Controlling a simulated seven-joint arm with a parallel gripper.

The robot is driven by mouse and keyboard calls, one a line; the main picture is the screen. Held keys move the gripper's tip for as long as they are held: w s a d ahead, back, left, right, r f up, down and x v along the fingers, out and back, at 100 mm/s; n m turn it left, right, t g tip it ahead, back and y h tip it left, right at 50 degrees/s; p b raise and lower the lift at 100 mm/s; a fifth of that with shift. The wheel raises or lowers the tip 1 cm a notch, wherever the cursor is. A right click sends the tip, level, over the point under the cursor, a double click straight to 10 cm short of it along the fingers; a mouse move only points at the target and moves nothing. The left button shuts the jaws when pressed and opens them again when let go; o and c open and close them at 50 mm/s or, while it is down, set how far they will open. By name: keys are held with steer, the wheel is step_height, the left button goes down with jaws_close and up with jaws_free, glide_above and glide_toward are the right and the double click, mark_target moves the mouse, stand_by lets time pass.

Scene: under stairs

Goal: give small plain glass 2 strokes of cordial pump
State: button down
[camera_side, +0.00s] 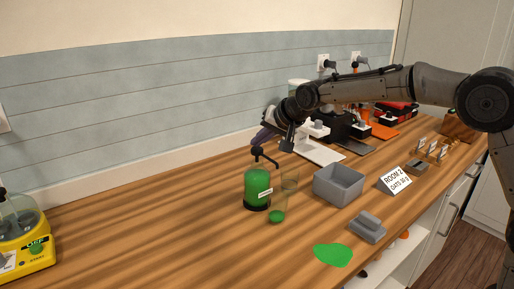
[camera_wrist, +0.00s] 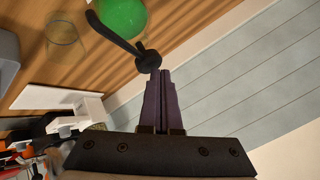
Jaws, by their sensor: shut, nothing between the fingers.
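The cordial pump is a green bottle (camera_side: 257,187) with a black pump head (camera_side: 258,153) and white label, upright on the wooden counter. In the wrist view the green bottle (camera_wrist: 123,16) and black pump head (camera_wrist: 148,62) show with the spout pointing up-left. A clear glass (camera_side: 290,182) stands just right of the bottle; a clear glass also shows in the wrist view (camera_wrist: 66,42). Green shows low beside the bottle (camera_side: 277,216), perhaps in a glass; I cannot tell. My gripper (camera_side: 259,142), purple-fingered, is shut and empty above the pump head. Its fingertips (camera_wrist: 160,72) appear close to the head; contact is unclear.
A grey bin (camera_side: 339,184) stands right of the glasses, with a grey block (camera_side: 367,227) and a flat green patch (camera_side: 333,254) in front. A white device (camera_side: 318,152) stands behind. A yellow machine (camera_side: 22,235) is at far left. The counter between is clear.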

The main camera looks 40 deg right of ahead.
mark_target(259, 150)
steer(key=shift+s+f, duration=0.1)
steer(key=shift+f, duration=0.75)
stand_by(0.5)
steer(key=shift+r, duration=1.45)
steer(key=shift+r, duration=2.55)
